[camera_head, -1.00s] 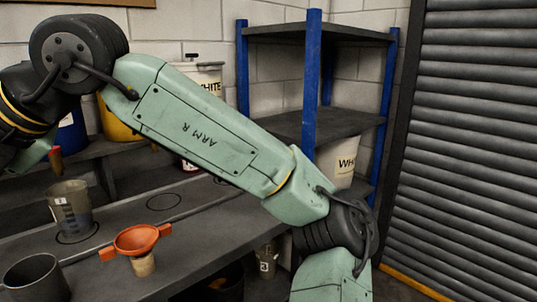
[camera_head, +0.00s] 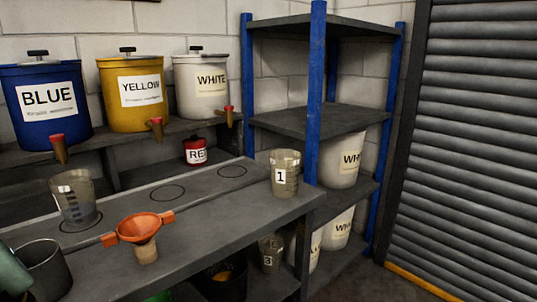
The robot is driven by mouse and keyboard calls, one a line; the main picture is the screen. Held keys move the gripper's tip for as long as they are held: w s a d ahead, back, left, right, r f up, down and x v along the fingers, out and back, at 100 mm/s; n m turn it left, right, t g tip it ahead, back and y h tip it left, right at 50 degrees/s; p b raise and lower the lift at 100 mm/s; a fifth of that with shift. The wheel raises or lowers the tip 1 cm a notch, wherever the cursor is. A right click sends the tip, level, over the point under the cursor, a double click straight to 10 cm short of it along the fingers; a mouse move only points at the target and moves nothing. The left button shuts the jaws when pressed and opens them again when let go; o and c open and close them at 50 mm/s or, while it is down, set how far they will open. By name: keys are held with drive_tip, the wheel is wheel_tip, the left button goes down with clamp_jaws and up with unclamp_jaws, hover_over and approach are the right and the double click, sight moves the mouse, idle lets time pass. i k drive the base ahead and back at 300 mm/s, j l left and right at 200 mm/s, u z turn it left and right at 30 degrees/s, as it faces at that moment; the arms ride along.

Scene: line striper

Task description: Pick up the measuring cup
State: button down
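Several cups that could be the measuring cup are in the head view. A translucent grey cup with a white label (camera_head: 74,200) stands at the left of the bench, on a marked circle. A cup labelled 1 (camera_head: 286,182) stands upright at the bench's right end. Another cup, marked 3 (camera_head: 270,254), is on a lower level below the bench top. My gripper is not in view. A pale green piece at the lower left edge looks like part of my arm, apart from these cups.
An orange funnel (camera_head: 140,228) sits in a small holder near the bench's front. A dark open pot (camera_head: 46,272) is at lower left. Blue (camera_head: 46,137), yellow (camera_head: 137,118) and white (camera_head: 199,108) tap buckets stand behind. Two empty circles on the bench are clear.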

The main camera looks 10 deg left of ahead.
sight(73, 191)
drive_tip(key=u, duration=1.3)
